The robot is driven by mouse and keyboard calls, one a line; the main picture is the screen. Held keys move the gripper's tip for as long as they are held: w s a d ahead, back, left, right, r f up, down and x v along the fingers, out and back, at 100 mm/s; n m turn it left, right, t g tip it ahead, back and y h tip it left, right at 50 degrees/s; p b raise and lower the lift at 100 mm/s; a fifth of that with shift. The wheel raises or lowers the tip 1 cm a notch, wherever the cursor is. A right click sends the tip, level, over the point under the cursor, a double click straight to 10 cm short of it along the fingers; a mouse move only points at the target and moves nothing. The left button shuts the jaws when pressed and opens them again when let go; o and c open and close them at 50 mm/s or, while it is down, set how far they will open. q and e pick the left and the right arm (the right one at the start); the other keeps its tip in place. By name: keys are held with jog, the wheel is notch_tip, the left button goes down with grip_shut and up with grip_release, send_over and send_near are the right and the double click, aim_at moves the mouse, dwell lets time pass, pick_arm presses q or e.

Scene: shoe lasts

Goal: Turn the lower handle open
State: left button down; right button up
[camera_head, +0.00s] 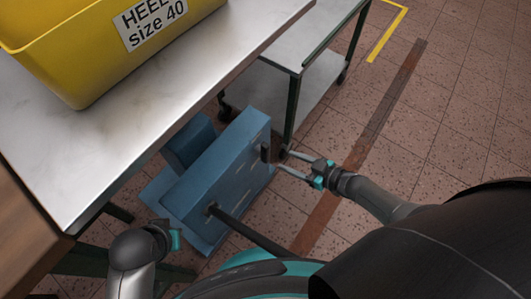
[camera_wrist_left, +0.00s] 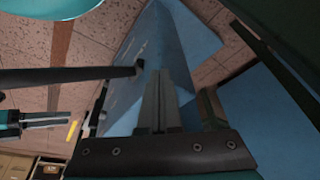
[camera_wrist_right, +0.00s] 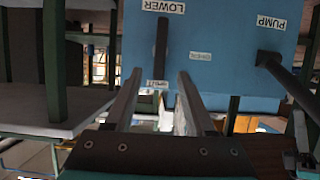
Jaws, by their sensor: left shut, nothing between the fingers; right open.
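The blue pump unit (camera_head: 225,165) stands low beside the table. Its face (camera_wrist_right: 225,30) fills the upper right wrist view, with LOWER, PUMP and OPEN labels. The lower handle (camera_wrist_right: 161,45) is a dark bar below the LOWER label, its free end over a small, partly covered label. The OPEN label (camera_wrist_right: 200,56) is to its right. My right gripper (camera_wrist_right: 159,73) is open, with the handle's end showing between its fingertips; contact is unclear. It also shows in the head view (camera_head: 279,161). My left gripper (camera_wrist_left: 160,75) is shut and empty near the unit's side.
A dark pump lever (camera_head: 245,232) sticks out from the unit towards me, left of my right gripper. A metal table (camera_head: 150,105) with a yellow bin (camera_head: 90,60) overhangs the unit. A wheeled shelf cart (camera_head: 300,85) stands close behind. Tiled floor (camera_head: 400,120) at right is clear.

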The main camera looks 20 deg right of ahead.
aim_at(269, 153)
jog(key=b+x, duration=0.3)
jog(key=x, duration=0.3)
jog(key=shift+a+f, duration=0.1)
jog(key=shift+f, duration=0.1)
jog(key=shift+b+x, duration=0.65)
jog(key=shift+x, duration=0.55)
pick_arm(q)
jog(key=w+d+r+t+h, duration=0.2)
jog(key=w+d+r+t, duration=0.2)
jog(key=r, duration=0.2)
jog(key=shift+w+d+r+m+t+b, duration=0.2)
jog(key=shift+m+t+b, duration=0.1)
jog(key=shift+t+b, duration=0.15)
pick_arm(e)
jog(key=shift+x, duration=0.8)
jog(key=shift+r, duration=0.1)
jog(key=shift+c, duration=0.3)
grip_shut()
